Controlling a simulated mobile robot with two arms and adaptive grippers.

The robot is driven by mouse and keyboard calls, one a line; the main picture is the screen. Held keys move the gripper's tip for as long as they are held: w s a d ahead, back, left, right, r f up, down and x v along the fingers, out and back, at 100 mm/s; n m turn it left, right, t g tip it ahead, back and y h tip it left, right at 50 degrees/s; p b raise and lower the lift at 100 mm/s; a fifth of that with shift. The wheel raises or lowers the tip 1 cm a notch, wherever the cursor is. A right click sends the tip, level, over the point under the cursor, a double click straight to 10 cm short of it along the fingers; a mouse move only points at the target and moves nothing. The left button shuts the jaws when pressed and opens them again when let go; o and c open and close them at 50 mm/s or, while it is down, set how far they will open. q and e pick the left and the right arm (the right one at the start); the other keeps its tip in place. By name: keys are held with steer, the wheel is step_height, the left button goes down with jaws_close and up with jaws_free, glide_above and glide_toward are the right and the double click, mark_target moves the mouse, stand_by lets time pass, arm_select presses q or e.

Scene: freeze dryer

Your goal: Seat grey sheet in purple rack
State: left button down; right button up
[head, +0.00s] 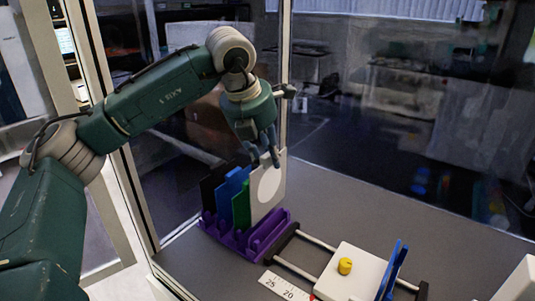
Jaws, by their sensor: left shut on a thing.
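The grey sheet (281,178) is a pale upright plate with a white round patch, at the right end of the row of plates. My left gripper (265,160) reaches down from above and is shut on the sheet's top edge. The purple rack (243,241) sits below on the grey bench, with a row of slots. The sheet's lower edge is at the rack, but I cannot tell whether it sits in a slot. My right gripper is not in view.
Green (241,205), blue (229,190) and black (209,187) plates stand in the rack left of the sheet. A white block with a yellow knob (345,266) and a blue plate (394,270) sits on rails at right. A ruler (283,287) lies in front.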

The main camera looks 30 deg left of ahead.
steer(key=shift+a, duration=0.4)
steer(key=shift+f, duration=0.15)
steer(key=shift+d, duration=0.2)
arm_select(q)
steer(key=shift+f+b, duration=0.1)
steer(key=shift+b, duration=0.2)
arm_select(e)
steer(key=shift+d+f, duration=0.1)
